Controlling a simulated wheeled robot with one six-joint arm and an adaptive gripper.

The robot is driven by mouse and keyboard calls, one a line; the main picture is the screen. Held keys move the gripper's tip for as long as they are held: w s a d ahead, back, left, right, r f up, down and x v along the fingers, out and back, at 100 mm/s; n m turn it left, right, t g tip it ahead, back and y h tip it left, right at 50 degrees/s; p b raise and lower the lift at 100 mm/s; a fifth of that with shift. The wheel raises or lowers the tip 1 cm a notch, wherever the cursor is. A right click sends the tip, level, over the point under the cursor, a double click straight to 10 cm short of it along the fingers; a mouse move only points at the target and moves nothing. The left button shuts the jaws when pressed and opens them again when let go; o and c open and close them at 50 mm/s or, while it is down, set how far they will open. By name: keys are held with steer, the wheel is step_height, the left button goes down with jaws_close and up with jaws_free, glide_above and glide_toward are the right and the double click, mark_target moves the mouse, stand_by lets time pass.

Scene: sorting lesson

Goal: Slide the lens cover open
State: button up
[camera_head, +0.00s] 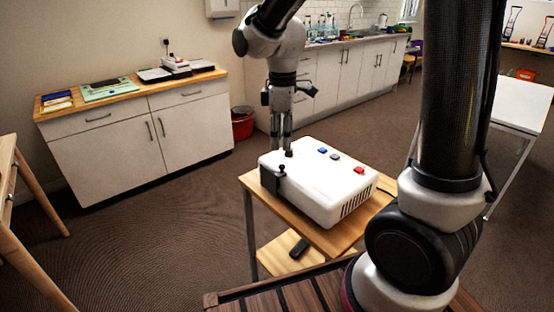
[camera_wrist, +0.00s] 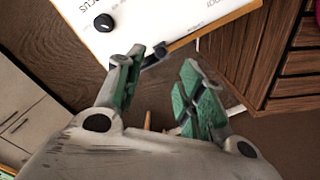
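A white projector (camera_head: 325,180) stands on a small wooden table. A black lens cover (camera_head: 269,181) sits at its left front corner, with a small upright black tab (camera_head: 281,169) beside it. Whether the lens is bared cannot be told. My gripper (camera_head: 281,147) points down at the projector's left end, close to the cover. In the wrist view my gripper (camera_wrist: 164,64) has its green-padded fingers apart with nothing between them. A black part (camera_wrist: 153,57), apparently of the cover, lies right by the left finger; contact cannot be told.
A black focus knob (camera_wrist: 103,22) stands on the projector's top near the gripper. Blue, grey and red buttons (camera_head: 359,170) lie further right on the top. A dark remote (camera_head: 299,248) lies on the lower shelf. A white cabinet (camera_head: 140,130) stands behind on the left.

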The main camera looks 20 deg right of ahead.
mark_target(282, 165)
step_height(282, 165, down, 8)
steer(key=shift+r, duration=0.15)
stand_by(0.3)
jaws_close()
